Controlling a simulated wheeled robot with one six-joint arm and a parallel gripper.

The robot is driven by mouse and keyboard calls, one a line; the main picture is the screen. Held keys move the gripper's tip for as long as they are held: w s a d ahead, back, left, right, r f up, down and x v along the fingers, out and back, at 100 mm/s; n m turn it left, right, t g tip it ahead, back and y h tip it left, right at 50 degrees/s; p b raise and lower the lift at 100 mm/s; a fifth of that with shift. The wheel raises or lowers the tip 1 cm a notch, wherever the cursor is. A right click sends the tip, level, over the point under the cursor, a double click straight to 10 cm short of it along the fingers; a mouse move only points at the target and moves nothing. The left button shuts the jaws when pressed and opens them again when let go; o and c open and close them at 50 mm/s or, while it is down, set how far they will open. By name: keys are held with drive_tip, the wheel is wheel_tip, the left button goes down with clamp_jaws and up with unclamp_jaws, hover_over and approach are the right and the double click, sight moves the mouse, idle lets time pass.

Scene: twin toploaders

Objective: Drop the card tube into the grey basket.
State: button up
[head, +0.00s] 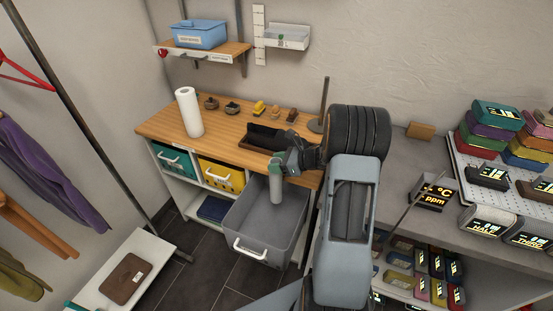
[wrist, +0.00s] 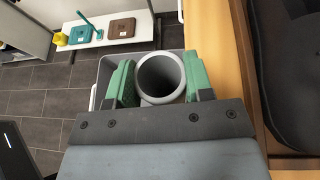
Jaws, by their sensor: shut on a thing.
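The card tube (head: 276,189) is a light grey cylinder. It hangs upright below my gripper (head: 279,163), which is shut on its upper end. In the wrist view, the tube's open round end (wrist: 161,77) sits between the two green fingers of my gripper (wrist: 161,82). The grey basket (head: 245,224) is an open bin with white handles, standing in front of the wooden bench. In the head view the tube overlaps the basket's opening. Part of the basket's rim (wrist: 104,72) shows behind the fingers in the wrist view. The tube's lower end appears within or just above the basket; I cannot tell which.
The wooden bench (head: 170,124) holds a paper roll (head: 189,111), a dark tray (head: 262,137) and several small brushes. Teal (head: 174,158) and yellow (head: 221,175) bins sit beneath it. A white low bench (head: 150,255) stands at left. A grey counter with boxes is at right.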

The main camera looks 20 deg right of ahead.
drive_tip(key=shift+f, duration=1)
drive_tip(key=o, duration=1.3)
drive_tip(key=b+v, duration=0.2)
drive_tip(key=v, duration=1.2)
drive_tip(key=shift+b, duration=0.35)
